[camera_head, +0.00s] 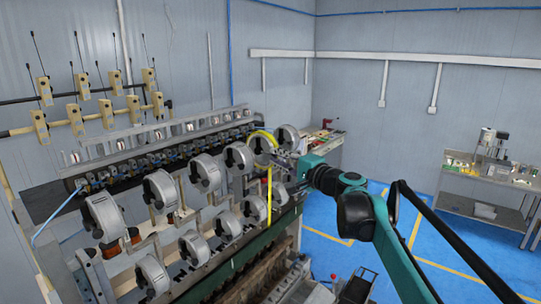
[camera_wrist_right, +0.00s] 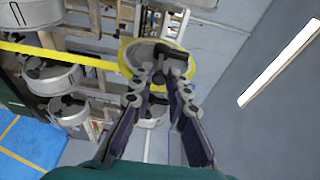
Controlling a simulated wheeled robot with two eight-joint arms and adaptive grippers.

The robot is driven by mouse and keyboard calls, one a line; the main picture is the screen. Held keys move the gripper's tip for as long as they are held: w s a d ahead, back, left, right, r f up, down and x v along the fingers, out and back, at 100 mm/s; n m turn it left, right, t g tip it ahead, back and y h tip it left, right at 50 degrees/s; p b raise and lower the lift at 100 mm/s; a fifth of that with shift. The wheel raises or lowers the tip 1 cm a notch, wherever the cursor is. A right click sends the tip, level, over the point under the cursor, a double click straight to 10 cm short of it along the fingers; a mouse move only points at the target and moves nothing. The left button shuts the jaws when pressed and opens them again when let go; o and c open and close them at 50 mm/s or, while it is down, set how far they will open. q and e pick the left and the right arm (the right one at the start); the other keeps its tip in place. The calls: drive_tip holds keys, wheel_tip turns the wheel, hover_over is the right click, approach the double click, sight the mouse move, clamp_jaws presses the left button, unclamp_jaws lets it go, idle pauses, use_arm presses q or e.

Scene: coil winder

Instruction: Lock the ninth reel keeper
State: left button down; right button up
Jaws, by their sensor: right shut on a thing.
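Grey reels with dark keepers across their faces stand in two rows on the coil winder. One upper-row reel (camera_head: 263,143) has a yellow rim, and a yellow strip (camera_head: 269,197) hangs from it. My right gripper (camera_head: 284,160) is at this reel's face. In the right wrist view the yellow-rimmed reel (camera_wrist_right: 128,52) is straight ahead. My right gripper (camera_wrist_right: 159,77) is shut on its dark keeper (camera_wrist_right: 176,56), with the fingers partly covering it. I cannot tell whether the keeper is locked. My left gripper is not in view.
Another upper reel (camera_head: 287,136) is close beside on the right, and a lower-row reel (camera_head: 278,191) is below. A workbench (camera_head: 470,186) stands at the far right. The blue floor (camera_head: 325,213) between is partly open.

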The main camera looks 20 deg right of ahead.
drive_tip(key=o, duration=0.7)
drive_tip(key=shift+d, duration=0.1)
drive_tip(key=shift+c, duration=0.2)
drive_tip(key=v, duration=0.7)
drive_tip(key=shift+s, duration=0.25)
